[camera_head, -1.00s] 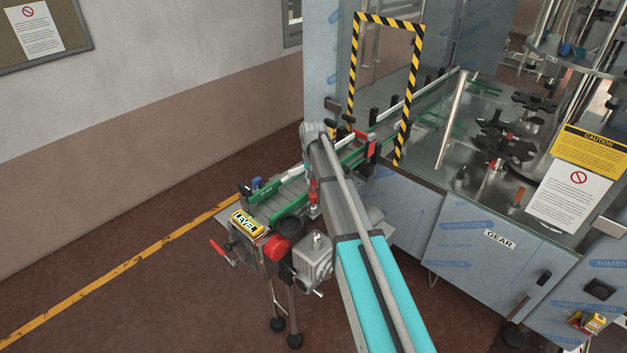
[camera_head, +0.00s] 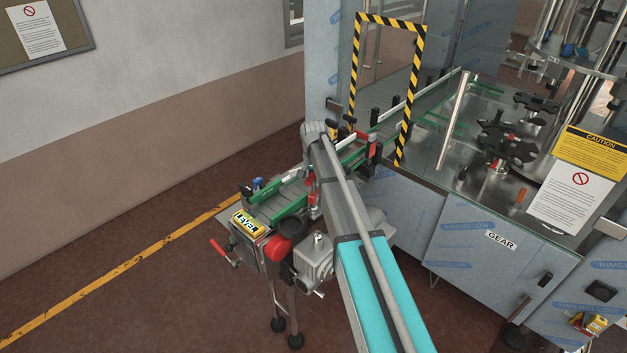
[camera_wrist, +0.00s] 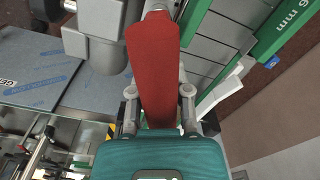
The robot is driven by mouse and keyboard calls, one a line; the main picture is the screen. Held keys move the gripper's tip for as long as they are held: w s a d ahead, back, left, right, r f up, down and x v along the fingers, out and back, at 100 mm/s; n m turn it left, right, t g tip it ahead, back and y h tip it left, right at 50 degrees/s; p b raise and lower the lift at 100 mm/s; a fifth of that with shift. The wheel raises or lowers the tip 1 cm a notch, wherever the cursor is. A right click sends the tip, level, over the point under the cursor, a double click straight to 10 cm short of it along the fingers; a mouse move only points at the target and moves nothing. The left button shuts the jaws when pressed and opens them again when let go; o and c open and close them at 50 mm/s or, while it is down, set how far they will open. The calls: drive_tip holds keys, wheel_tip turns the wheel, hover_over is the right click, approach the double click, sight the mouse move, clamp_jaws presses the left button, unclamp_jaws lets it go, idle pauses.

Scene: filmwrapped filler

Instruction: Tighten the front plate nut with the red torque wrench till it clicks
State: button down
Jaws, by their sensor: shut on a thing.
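The red torque wrench (camera_wrist: 155,70) fills the middle of the wrist view, with its broad red handle between the two grey fingers of my gripper (camera_wrist: 158,105). The fingers are closed on the handle's sides. The wrench's grey far end (camera_wrist: 157,6) runs out at the top edge of the wrist view. I cannot make out the front plate nut or whether the wrench sits on it. In the head view my arm hides most of the gripper; a red part (camera_head: 312,190) shows beside the arm, above the conveyor end.
The green-railed conveyor (camera_head: 285,203) runs back through a yellow-black striped frame (camera_head: 405,100) into the machine. A plate marked LEVEL (camera_head: 245,223), a red lever (camera_head: 222,250) and a motor (camera_head: 315,262) are at its near end. Open floor lies left.

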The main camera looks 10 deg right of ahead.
drive_tip(key=shift+m, duration=0.5)
drive_tip(key=shift+n, duration=0.3)
drive_tip(key=shift+r, duration=0.1)
drive_tip(key=shift+r+p, duration=2.95)
drive_tip(key=shift+p, duration=0.05)
